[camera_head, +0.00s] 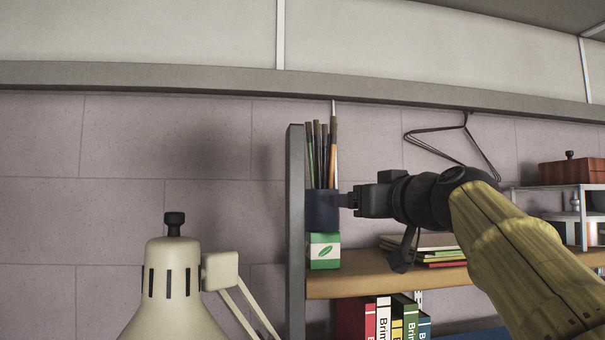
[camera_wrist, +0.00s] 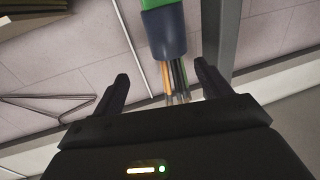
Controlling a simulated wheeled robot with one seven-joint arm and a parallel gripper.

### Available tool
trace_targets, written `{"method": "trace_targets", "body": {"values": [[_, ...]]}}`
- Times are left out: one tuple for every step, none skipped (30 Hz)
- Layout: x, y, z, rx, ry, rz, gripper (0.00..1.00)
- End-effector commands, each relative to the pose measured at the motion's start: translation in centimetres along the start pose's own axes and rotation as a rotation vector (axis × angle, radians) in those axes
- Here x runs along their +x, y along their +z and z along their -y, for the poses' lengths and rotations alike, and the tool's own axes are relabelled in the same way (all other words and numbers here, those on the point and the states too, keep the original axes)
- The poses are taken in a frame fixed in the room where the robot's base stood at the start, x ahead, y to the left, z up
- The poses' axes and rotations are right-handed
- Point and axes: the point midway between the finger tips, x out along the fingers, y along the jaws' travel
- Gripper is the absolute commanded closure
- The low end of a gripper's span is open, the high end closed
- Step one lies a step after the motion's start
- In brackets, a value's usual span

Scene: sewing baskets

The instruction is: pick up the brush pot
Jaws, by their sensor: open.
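The brush pot (camera_head: 322,211) is a dark blue cup holding several upright brushes (camera_head: 320,155). In the head view it stands on a green and white box (camera_head: 324,251) at the left end of a wooden shelf, beside a grey upright. My gripper (camera_head: 347,200) is at the pot's right side, level with it. In the wrist view the pot (camera_wrist: 164,36) shows upside down, beyond and between the spread fingers of my gripper (camera_wrist: 163,84). The fingers are open and hold nothing. Whether a fingertip touches the pot I cannot tell.
The grey upright (camera_head: 296,230) stands close to the pot's left. Books and flat folders (camera_head: 437,258) lie on the wooden shelf (camera_head: 385,276) under my arm. A wire hanger (camera_head: 450,135) hangs behind. A cream lamp (camera_head: 172,285) stands at the front left.

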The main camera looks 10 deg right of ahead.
Motion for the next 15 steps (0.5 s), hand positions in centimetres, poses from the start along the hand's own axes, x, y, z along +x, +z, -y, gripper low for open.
{"method": "trace_targets", "body": {"values": [[1.2,-0.4,0.5,0.001,-0.011,0.003,0.23],[1.8,-0.4,0.7,0.002,-0.016,0.003,0.23],[2.6,-0.4,1.1,0.002,-0.022,0.002,0.23],[3.1,-0.4,1.2,0.002,-0.025,0.002,0.23],[3.7,-0.4,1.4,0.001,-0.028,0.003,0.23],[4.5,-0.4,1.6,0.001,-0.031,0.002,0.23],[5.0,-0.5,1.7,0.002,-0.034,0.002,0.23],[5.6,-0.5,1.8,0.002,-0.035,0.002,0.23],[6.3,-0.4,1.9,0.001,-0.035,0.002,0.23],[6.8,-0.4,2.0,0.001,-0.036,0.002,0.23],[7.3,-0.4,2.0,0.001,-0.037,0.002,0.23],[7.8,-0.4,2.0,0.001,-0.037,0.001,0.23],[8.1,-0.3,2.1,0.001,-0.038,0.001,0.23],[8.4,-0.3,2.1,0.001,-0.038,0.000,0.23],[8.6,-0.2,2.1,0.001,-0.037,0.000,0.23]]}}
